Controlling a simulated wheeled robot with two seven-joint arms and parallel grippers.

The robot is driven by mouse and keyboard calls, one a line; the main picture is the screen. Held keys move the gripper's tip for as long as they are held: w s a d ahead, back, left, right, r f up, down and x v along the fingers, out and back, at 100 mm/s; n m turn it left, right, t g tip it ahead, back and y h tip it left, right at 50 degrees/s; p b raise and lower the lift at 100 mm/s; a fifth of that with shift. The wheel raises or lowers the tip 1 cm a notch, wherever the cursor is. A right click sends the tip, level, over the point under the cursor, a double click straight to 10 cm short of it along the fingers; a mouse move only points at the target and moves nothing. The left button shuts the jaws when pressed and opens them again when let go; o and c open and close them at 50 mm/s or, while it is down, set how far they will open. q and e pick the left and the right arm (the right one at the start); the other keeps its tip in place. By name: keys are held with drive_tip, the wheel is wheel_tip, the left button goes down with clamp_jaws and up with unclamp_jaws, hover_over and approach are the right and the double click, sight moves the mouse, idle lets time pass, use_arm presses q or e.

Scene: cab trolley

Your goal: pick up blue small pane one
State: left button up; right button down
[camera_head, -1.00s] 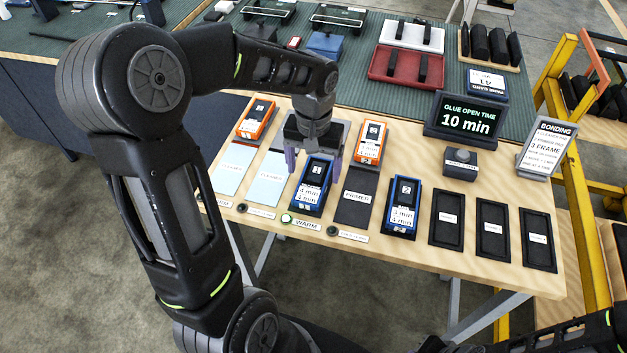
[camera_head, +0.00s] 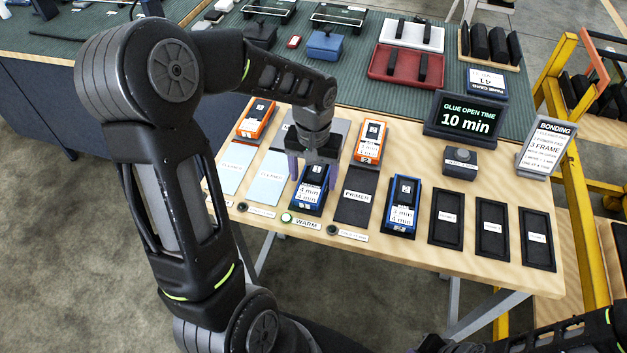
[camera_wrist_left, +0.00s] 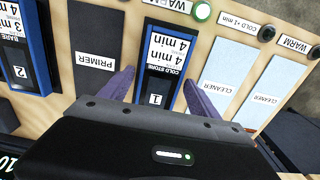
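Blue small pane one (camera_head: 309,192) lies on the light wooden table among a row of pads and trays. Its blue case has a dark face, a white "4 min" label and a 1, and it also shows upside down in the left wrist view (camera_wrist_left: 166,62). My left gripper (camera_head: 313,172) is over its far end, pointing down. In the left wrist view, the gripper's purple fingers (camera_wrist_left: 163,95) are spread, one on each side of the pane, with gaps between. Whether the fingertips reach down beside it I cannot tell.
A black primer pad (camera_head: 354,203) is right of the pane and pale cleaner pads (camera_head: 268,185) are left. Another blue pane marked 2 (camera_head: 403,205) lies further right. Orange panes (camera_head: 369,142) lie behind. Dark trays (camera_head: 492,229) fill the right front.

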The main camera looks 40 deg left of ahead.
sight(314, 178)
use_arm(q)
drive_tip(key=c, duration=1.4)
wheel_tip(314, 178, up, 10)
drive_tip(key=shift+r, duration=0.1)
idle(0.5)
